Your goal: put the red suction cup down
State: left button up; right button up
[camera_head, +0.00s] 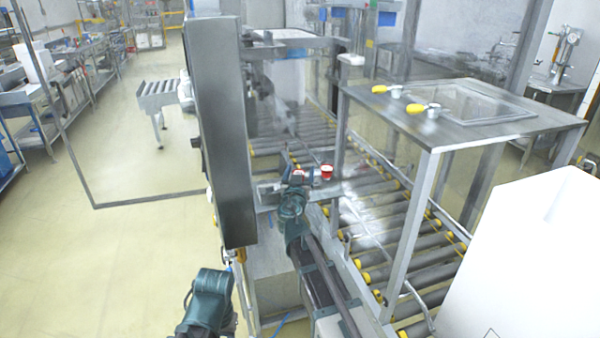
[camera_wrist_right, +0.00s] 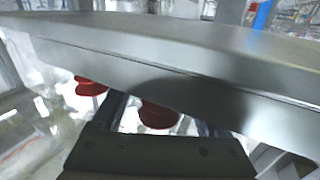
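A red suction cup (camera_head: 327,171) with a pale top shows in the head view, just right of my right gripper (camera_head: 301,178), above the roller conveyor. In the right wrist view, one red cup (camera_wrist_right: 158,115) sits between the dark fingers of my right gripper (camera_wrist_right: 160,122). A second red piece (camera_wrist_right: 90,87) lies left of the fingers. A grey metal plate hides the tops of both. I cannot tell whether the fingers touch the cup. Of my left arm, only a teal link shows low in the head view; its gripper cannot be made out.
The grey metal plate (camera_wrist_right: 190,75) crosses the wrist view close to the gripper. A grey upright panel (camera_head: 221,130) stands left of my right arm. A steel table (camera_head: 455,112) with yellow-handled parts stands over the roller conveyor (camera_head: 415,240). A white box (camera_head: 530,260) is at lower right.

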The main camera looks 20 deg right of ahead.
jog(key=shift+r+p, duration=0.5)
jog(key=shift+p, duration=0.05)
jog(key=v, duration=1.2)
jog(key=shift+f, duration=0.15)
